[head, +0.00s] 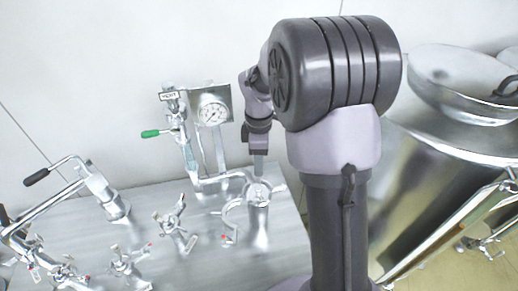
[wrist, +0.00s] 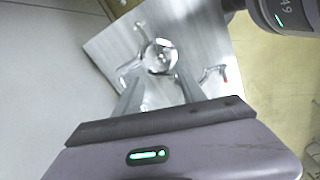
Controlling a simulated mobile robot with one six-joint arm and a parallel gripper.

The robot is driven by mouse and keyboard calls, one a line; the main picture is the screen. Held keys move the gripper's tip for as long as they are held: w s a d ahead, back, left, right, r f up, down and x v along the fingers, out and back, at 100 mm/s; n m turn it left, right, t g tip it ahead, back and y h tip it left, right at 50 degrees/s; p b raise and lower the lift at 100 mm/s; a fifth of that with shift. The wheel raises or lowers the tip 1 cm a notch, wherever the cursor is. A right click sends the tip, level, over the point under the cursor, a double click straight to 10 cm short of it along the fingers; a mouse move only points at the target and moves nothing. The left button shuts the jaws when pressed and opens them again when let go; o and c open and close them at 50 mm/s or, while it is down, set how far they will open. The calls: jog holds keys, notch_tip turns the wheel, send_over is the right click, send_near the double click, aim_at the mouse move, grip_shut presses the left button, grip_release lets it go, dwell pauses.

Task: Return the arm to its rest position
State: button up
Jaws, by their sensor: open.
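My gripper (wrist: 158,92) is open in the wrist view, its two grey fingers apart with nothing between them. Beyond the fingertips stands a round-topped metal fitting (wrist: 160,57) on a metal plate. In the head view my gripper (head: 259,172) points down, just above the upright metal fitting (head: 257,212). I cannot tell from the head view whether the fingers touch it. My dark arm column and large joint fill the middle of the head view and hide what is behind them.
A pressure gauge (head: 211,113) and a green-handled valve (head: 152,134) stand left of my gripper. A black-handled lever (head: 38,177) and several small clamps, one at the middle (head: 174,226), stand on the metal table (head: 205,262). A large steel vessel (head: 432,180) is at the right.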

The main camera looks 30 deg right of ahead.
jog(key=s+a+f+m+t+y+b, duration=0.1)
jog(key=s+a+f+m+t+b, duration=0.2)
jog(key=s+a+m+b, duration=0.3)
jog(key=s+a+f+m+t+y+b, duration=0.1)
jog(key=s+a+f+m+t+b, duration=0.1)
jog(key=s+a+m+b, duration=0.5)
jog(key=s+f+m+b, duration=0.1)
jog(key=s+m+b, duration=0.3)
jog(key=s+b, duration=0.4)
jog(key=shift+s+a+f+t+b, duration=0.15)
jog(key=shift+a+f+t+b, duration=0.2)
jog(key=shift+b, duration=0.2)
